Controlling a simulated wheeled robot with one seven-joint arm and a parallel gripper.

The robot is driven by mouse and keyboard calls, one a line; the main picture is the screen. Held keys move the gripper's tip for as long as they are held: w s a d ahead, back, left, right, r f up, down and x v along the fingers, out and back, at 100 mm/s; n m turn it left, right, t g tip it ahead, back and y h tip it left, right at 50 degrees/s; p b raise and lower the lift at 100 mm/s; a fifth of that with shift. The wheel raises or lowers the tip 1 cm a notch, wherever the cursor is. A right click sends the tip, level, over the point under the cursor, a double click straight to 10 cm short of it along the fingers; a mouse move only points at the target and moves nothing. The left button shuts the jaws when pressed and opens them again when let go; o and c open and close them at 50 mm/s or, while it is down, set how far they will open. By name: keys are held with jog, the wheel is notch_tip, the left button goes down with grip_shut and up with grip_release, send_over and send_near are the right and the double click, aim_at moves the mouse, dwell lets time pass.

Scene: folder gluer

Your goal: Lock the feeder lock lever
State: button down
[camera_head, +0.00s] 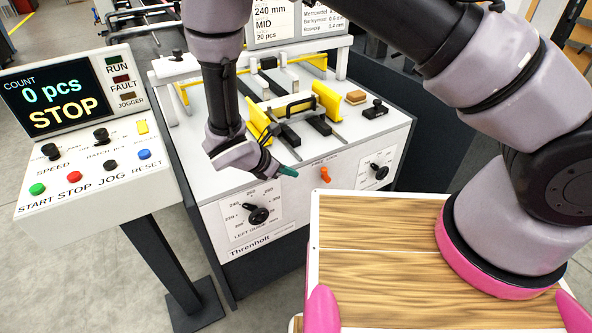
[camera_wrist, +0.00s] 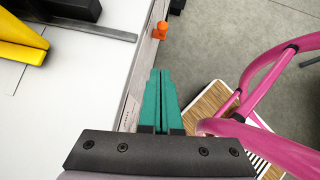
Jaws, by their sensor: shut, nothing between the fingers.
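A small orange lever (camera_head: 325,174) sits on the front face of the machine, under a label too small to read surely; it looks like the feeder lock lever.
The machine's white top (camera_head: 213,125) carries yellow guides (camera_head: 326,98) and a black clamp (camera_head: 375,108). Black dials (camera_head: 258,214) flank the lever on the front. A control console (camera_head: 85,150) stands at left. My wooden deck and pink rails are close in front.

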aim_at(325, 174)
jog(key=x, duration=0.7)
jog(key=shift+d+f, duration=0.2)
jog(key=shift+w+d+f, duration=0.1)
jog(key=shift+w+d, duration=0.8)
jog(key=shift+w, duration=0.05)
jog(key=shift+w+d, duration=0.25)
jog(key=shift+w, duration=0.05)
jog(key=shift+w+d, duration=0.3)
jog(key=shift+d, duration=0.05)
